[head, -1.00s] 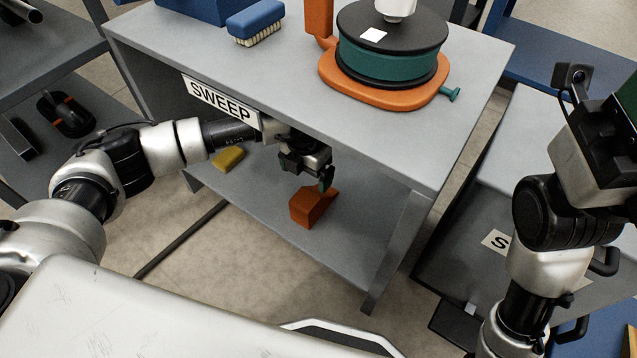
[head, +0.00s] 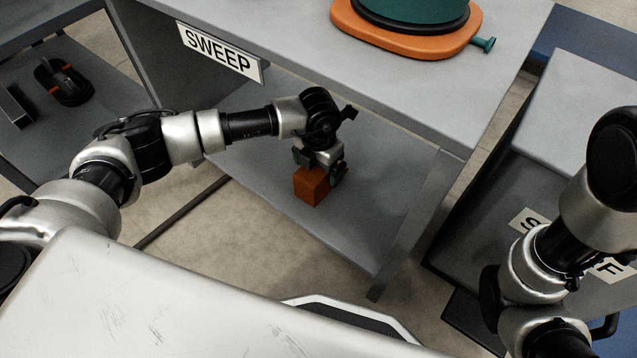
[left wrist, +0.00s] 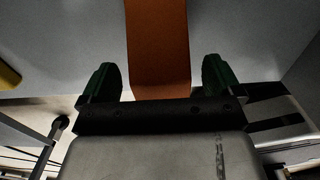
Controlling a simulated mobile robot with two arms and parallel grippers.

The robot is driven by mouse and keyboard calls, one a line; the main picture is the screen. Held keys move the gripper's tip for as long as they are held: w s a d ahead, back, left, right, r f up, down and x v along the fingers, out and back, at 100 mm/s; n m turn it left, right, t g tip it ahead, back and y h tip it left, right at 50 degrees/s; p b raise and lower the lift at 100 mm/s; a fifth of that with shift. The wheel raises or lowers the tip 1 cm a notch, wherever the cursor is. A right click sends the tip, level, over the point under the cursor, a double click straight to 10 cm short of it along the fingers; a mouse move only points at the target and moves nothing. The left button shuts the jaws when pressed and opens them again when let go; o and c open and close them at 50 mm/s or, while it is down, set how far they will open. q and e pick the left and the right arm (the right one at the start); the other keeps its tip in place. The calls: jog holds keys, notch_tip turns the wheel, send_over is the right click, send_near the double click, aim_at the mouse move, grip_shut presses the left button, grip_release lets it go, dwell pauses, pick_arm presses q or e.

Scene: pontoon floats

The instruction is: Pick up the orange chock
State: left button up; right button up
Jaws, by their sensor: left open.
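The orange chock (head: 312,186) stands on the lower shelf of the grey table, near its front edge. My left gripper (head: 322,172) is at the chock, reaching in under the tabletop. In the left wrist view the chock (left wrist: 158,50) lies between the two green fingertips (left wrist: 160,80), with a gap on each side. The left gripper is open. The gripper hides part of the chock's top and back in the head view. My right arm (head: 560,240) is at the right; its gripper is out of view.
The grey lower shelf (head: 370,215) has free room right of the chock. The tabletop with the SWEEP sign (head: 218,52) overhangs it. An orange base (head: 400,35) with a teal drum stands on top. A yellow block (left wrist: 8,75) shows at left in the wrist view.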

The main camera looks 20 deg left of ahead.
pick_arm(q)
jog(key=shift+f, duration=0.5)
jog(key=shift+r, duration=0.1)
jog(key=c, duration=1.2)
jog(key=shift+c, duration=0.4)
jog(key=shift+r, duration=0.15)
